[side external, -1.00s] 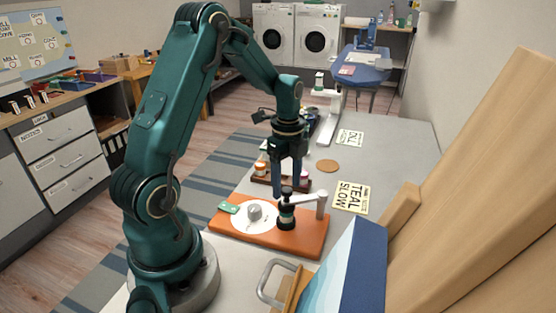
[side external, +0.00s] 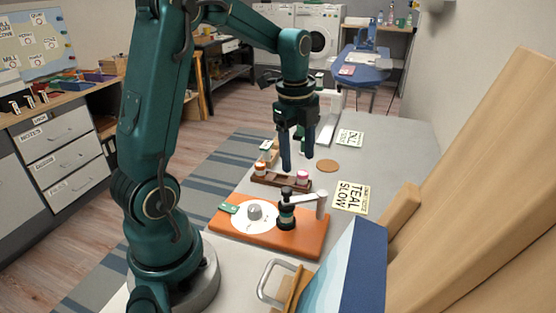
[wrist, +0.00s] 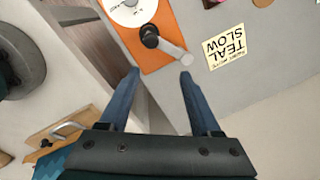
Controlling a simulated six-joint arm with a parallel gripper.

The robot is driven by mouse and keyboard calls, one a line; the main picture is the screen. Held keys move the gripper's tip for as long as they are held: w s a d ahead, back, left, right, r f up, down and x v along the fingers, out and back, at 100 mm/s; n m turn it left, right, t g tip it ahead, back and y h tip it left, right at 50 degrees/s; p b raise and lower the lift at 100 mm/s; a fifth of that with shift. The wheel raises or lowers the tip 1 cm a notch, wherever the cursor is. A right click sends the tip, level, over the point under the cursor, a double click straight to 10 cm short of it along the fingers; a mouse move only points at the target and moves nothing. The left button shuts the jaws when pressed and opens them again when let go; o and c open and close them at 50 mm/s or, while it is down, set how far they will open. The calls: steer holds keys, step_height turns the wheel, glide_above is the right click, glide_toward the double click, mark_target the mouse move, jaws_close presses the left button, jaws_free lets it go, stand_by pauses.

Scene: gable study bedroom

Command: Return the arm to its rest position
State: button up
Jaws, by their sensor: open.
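My teal arm reaches over the grey table from the left in the side external view. My gripper (side external: 298,163) points down with its two blue fingers apart and nothing between them. In the wrist view my gripper (wrist: 158,75) is also open and empty. There the black knob of the post (wrist: 149,36) and its pale lever lie ahead of the fingertips, apart from them.
A wooden rack with small jars (side external: 281,180) stands behind the board. A "TEAL SLOW" card (side external: 350,198) and a round cork mat (side external: 327,166) lie to the right. A blue book-like panel (side external: 360,268) and a metal handle (side external: 272,283) stand at the front.

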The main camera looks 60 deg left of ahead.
steer(key=s+d+r+n+t, duration=0.4)
steer(key=s+d+r, duration=0.25)
steer(key=d, duration=0.35)
steer(key=s+d+f+n, duration=0.1)
steer(key=s+d+n, duration=0.2)
steer(key=n, duration=0.8)
steer(key=s, duration=0.2)
steer(key=shift+s+f+t+h, duration=0.3)
steer(key=shift+s+f, duration=0.05)
steer(key=shift+f, duration=0.05)
